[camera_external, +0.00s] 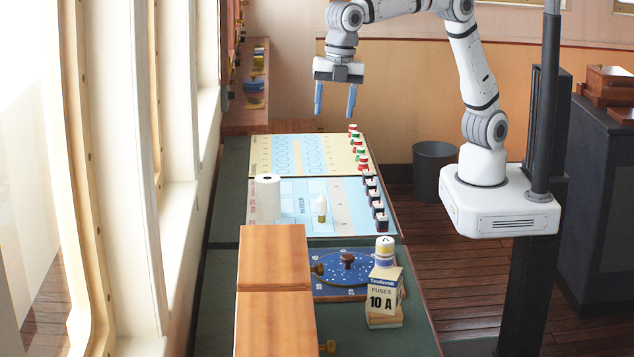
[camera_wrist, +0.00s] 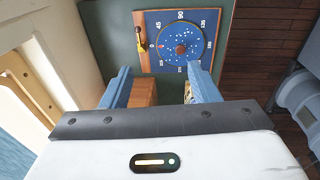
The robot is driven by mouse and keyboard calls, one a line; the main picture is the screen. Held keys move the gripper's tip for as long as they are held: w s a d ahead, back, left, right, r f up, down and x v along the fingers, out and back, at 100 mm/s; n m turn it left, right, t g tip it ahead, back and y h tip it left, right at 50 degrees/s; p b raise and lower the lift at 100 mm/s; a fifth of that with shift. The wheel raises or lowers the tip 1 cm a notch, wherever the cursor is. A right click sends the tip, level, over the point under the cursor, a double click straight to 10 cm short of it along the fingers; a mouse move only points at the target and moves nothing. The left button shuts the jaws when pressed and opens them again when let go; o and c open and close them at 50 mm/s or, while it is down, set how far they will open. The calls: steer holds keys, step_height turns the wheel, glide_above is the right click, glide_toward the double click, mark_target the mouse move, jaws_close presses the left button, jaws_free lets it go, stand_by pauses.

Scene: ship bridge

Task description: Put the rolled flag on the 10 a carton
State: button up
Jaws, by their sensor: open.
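The 10 A carton (camera_external: 383,302), a cream fuse box with dark lettering, stands upright at the front right of the green counter. A short roll banded white, yellow and blue, which looks like the rolled flag (camera_external: 384,250), stands upright at the carton's top and appears to rest on it. My gripper (camera_external: 334,108) is open and empty, high above the far end of the counter and well away from both. In the wrist view, the open gripper fingers (camera_wrist: 160,78) have nothing between them. I cannot make out the flag there.
A blue dial board (camera_external: 347,285) with a brown knob lies beside the carton; it also shows in the wrist view (camera_wrist: 180,40). A wooden box (camera_external: 273,258) stands left of it. A white roll (camera_external: 267,198) and a small bottle-like piece (camera_external: 321,208) stand on a chart.

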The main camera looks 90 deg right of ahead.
steer(key=s+d+r+m, duration=0.1)
steer(key=s+d+m, duration=0.3)
steer(key=d, duration=0.7)
steer(key=s+d+f+m+t, duration=0.1)
steer(key=s+d+f+m, duration=0.4)
steer(key=s+d+m, duration=0.2)
steer(key=s+d+f+m+t, duration=0.1)
steer(key=s+d+f+m, duration=0.3)
steer(key=s+d+m, duration=0.3)
steer(key=s+d, duration=0.4)
steer(key=d, duration=0.2)
steer(key=shift+s+d+f+h, duration=0.2)
steer(key=shift+d+f+h, duration=0.05)
steer(key=shift+f+h, duration=0.15)
steer(key=shift+s+b+x, duration=0.25)
steer(key=shift+b+x, duration=0.85)
steer(key=shift+x, duration=0.1)
steer(key=shift+o, duration=0.4)
steer(key=shift+f, duration=0.1)
